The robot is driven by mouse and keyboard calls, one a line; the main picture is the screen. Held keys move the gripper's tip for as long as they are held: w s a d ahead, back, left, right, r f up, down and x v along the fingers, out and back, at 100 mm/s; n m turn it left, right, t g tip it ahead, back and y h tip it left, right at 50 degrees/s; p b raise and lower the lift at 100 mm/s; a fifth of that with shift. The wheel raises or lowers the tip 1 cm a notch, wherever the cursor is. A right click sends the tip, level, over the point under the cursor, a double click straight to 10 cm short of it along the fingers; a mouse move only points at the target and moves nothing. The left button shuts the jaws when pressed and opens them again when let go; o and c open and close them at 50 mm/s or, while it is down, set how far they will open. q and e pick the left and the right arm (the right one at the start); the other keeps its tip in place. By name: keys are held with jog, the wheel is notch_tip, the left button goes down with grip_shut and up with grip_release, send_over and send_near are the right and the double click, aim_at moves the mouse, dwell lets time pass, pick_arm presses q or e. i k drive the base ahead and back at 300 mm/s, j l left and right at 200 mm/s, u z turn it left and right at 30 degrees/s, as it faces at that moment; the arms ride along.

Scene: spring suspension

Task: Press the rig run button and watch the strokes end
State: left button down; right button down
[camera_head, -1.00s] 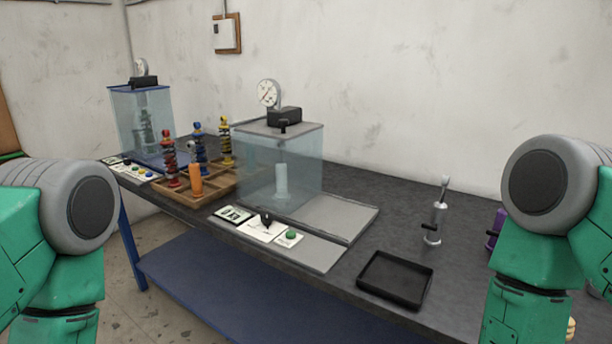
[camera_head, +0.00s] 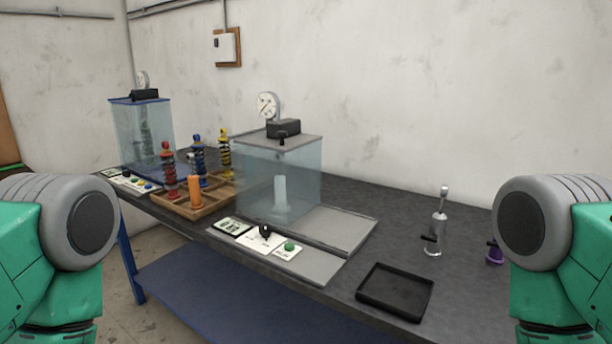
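The nearer test rig (camera_head: 275,175) is a clear box with a grey lid and a dial gauge (camera_head: 268,106) on top. A pale cylinder (camera_head: 281,194) stands inside it. On the panel in front of it are a green button (camera_head: 289,246) on a white plate, a black lever or knob (camera_head: 265,232) and a small display (camera_head: 232,226). Its writing is too small to read. My green arms show at the left and right edges, apart from the rig. Neither gripper is in the picture.
A wooden tray (camera_head: 192,212) holds red, blue and yellow spring dampers and an orange cylinder. A second, blue-topped rig (camera_head: 142,128) stands at the far left. A black tray (camera_head: 396,291), a metal pump-like tool (camera_head: 436,232) and a purple item (camera_head: 494,253) sit on the right.

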aim_at(289, 247)
jog(key=i+j, duration=0.3)
jog(key=j, duration=0.15)
jog(key=i+j, duration=0.3)
jog(key=j, duration=0.15)
jog(key=i+j+z, duration=0.15)
jog(key=z, duration=1.45)
